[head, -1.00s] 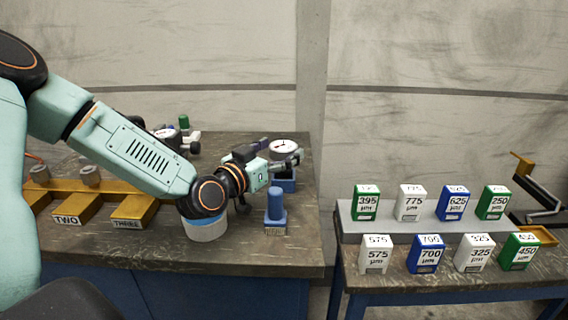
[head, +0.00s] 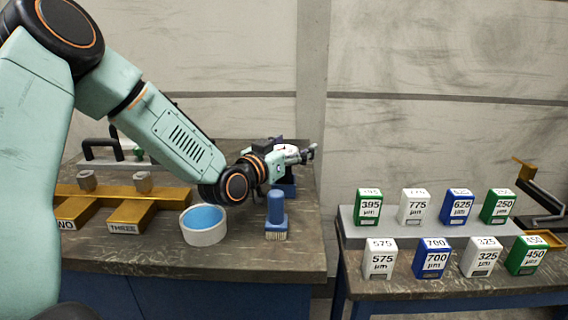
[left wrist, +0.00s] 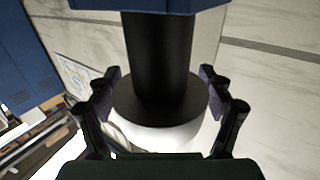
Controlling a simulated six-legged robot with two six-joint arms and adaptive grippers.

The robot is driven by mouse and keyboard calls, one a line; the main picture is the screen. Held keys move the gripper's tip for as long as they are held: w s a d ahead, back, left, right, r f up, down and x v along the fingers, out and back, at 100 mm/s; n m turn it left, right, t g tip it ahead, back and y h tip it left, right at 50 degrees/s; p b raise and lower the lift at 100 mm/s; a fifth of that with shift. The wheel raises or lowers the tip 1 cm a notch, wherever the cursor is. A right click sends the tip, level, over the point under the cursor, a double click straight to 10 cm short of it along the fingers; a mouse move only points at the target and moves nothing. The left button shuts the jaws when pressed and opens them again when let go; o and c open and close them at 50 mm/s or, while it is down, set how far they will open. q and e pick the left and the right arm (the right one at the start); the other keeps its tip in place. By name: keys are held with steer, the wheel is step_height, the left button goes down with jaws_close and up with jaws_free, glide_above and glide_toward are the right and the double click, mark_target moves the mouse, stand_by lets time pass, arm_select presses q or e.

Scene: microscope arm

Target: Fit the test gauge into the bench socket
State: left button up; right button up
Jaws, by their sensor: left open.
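The test gauge (head: 290,149) with its white face is at the back right of the left bench, partly hidden by my left gripper. Below it stands a blue socket block (head: 286,188). In the left wrist view, the gauge shows as a white round body (left wrist: 165,137) with a black collar and a thick black stem (left wrist: 158,55) reaching toward a blue block (left wrist: 150,5). My left gripper (left wrist: 165,100) is open, with one finger on each side of the collar and white body. I cannot tell whether the stem is seated. My right gripper is not in view.
Yellow labelled blocks (head: 130,215) lie left. A second table (head: 405,292) holds several numbered blocks. Bare bench front is clear.

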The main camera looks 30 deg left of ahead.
arm_select(q)
steer(key=c, duration=1.3)
steer(key=shift+c, duration=0.9)
